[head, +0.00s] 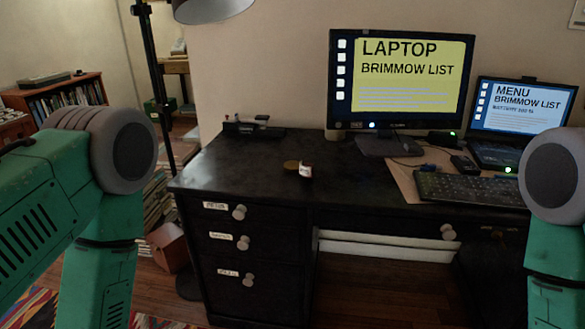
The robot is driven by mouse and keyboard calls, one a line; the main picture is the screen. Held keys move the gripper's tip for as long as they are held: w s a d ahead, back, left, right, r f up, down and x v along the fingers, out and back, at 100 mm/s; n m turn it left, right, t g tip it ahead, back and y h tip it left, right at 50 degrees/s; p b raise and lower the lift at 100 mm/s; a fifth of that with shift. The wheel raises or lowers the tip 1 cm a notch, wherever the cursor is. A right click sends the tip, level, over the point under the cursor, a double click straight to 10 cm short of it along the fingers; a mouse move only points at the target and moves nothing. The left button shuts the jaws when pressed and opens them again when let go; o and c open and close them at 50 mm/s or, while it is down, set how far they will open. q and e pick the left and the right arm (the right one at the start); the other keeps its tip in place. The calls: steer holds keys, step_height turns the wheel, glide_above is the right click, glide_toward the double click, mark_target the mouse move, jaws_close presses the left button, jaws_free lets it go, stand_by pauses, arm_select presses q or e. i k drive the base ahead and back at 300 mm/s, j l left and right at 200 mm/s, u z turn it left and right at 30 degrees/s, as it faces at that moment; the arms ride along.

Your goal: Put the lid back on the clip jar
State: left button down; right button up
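A small jar with a pale label (306,171) stands on the black desk (240,165), left of the monitor. A flat brownish disc, which looks like the lid (290,165), lies on the desk just left of the jar. They are close together, and I cannot tell whether they touch. The jar's contents are too small to make out. My left and right arms show at the picture's sides, apart from the desk objects. Neither gripper is in view.
A large monitor (402,80), a laptop (520,115) and a keyboard (470,188) fill the desk's right side. A dark device (252,129) sits at the back left. The desktop around the jar is mostly clear. A lamp shade (212,9) hangs above left on a black pole (155,75).

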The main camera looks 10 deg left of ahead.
mark_target(308, 158)
steer(key=i+l, duration=0.45)
steer(key=l, duration=0.15)
steer(key=i+l+u, duration=0.1)
steer(key=i+l, duration=0.35)
steer(key=l, duration=0.15)
